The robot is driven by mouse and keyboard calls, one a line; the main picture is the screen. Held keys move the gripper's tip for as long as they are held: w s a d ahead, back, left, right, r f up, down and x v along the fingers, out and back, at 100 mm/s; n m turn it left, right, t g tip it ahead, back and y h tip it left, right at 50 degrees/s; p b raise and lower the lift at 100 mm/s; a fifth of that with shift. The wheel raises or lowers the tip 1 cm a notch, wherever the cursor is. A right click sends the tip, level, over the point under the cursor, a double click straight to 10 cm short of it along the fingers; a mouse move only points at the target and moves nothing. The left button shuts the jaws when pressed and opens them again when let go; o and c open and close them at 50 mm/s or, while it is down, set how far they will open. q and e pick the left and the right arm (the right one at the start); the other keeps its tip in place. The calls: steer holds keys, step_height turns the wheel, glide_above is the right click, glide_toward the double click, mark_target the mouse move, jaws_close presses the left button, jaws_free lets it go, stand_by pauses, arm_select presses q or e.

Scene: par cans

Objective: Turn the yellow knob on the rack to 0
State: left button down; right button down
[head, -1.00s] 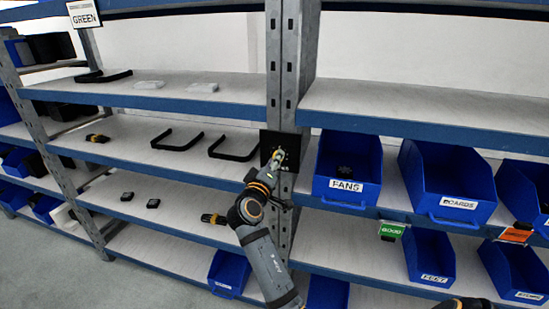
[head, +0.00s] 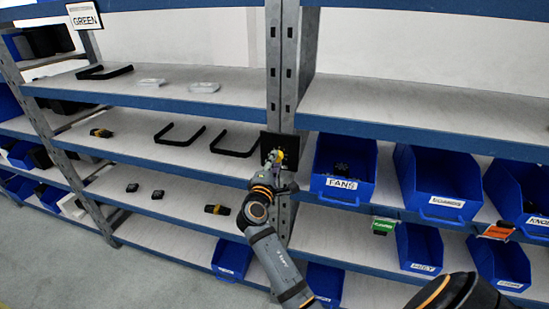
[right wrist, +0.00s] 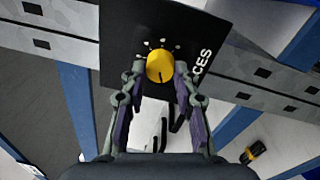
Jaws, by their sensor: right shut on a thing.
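The yellow knob (right wrist: 160,64) sits on a black panel (right wrist: 118,40) with white marks and the letters "CES". A dark pointer line on the knob points toward the bottom of the right wrist picture. My right gripper (right wrist: 160,72) has one finger on each side of the knob and is shut on it. In the head view, the panel (head: 291,143) is on the rack's upright, and my right gripper (head: 273,158) reaches it from below, partly covering the knob. The mark for 0 cannot be read. My left gripper is not in view.
A blue FANS bin (head: 343,190) stands close to the right of the panel, with a BOARDS bin (head: 441,207) beyond. Black U-shaped handles (head: 234,153) lie on the shelf to the left. The rack upright (head: 282,75) is behind the panel.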

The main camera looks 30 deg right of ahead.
steer(key=shift+r+n+p, duration=0.15)
steer(key=shift+n+p, duration=0.15)
steer(key=shift+n, duration=0.2)
steer(key=c, duration=1.4)
jaws_free()
steer(key=o, duration=0.4)
steer(key=shift+d, duration=0.15)
